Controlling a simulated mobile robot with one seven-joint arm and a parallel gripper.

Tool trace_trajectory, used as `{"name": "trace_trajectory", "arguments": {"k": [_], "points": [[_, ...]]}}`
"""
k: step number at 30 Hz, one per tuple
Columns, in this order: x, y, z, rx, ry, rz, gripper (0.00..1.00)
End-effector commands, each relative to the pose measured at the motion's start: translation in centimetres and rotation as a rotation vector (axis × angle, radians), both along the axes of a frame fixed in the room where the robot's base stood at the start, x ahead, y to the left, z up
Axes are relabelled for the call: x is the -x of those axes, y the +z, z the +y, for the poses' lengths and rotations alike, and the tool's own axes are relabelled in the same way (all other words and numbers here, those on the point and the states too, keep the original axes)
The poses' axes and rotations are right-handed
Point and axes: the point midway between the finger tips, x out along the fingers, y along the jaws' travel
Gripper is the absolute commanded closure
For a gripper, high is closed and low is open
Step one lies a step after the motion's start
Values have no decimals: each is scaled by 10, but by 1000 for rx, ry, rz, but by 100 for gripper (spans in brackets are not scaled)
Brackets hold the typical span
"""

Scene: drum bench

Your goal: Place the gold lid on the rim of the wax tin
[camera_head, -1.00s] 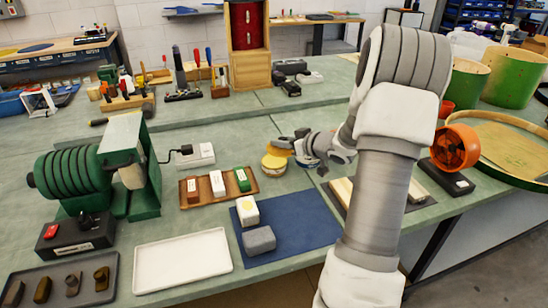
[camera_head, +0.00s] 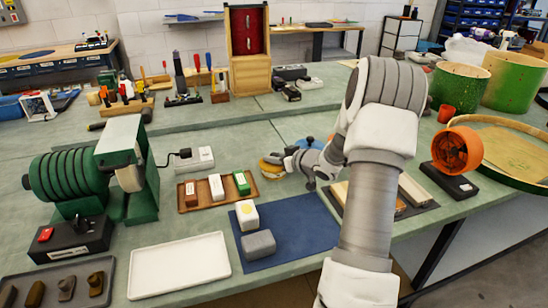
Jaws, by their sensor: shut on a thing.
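The gold lid (camera_head: 274,159) is a small yellow disc at the tip of my gripper (camera_head: 284,157), near the middle of the bench. My gripper reaches in from the right and is shut on the lid's right side. The wax tin (camera_head: 271,171) is a small round tin directly below the lid, just right of the wooden tray. The lid is very close above the tin's top. I cannot tell whether it touches the rim or sits level, since both are small and partly overlapped by the gripper.
A wooden tray (camera_head: 202,200) with several bars lies left of the tin. A blue mat (camera_head: 300,232) with two blocks lies in front. A green machine (camera_head: 125,170) stands left. An orange round device (camera_head: 457,150) stands right of my arm. A white tray (camera_head: 180,266) lies at the front.

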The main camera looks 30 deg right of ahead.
Motion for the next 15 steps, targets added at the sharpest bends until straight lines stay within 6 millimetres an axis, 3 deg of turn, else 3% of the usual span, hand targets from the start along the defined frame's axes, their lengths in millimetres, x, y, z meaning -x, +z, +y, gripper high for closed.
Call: {"name": "trace_trajectory", "arguments": {"k": [1,5,15], "points": [[0,-1,0,0,0,0,64],[0,0,0,0,0,0,41],[0,3,0,1,0,0,40]]}}
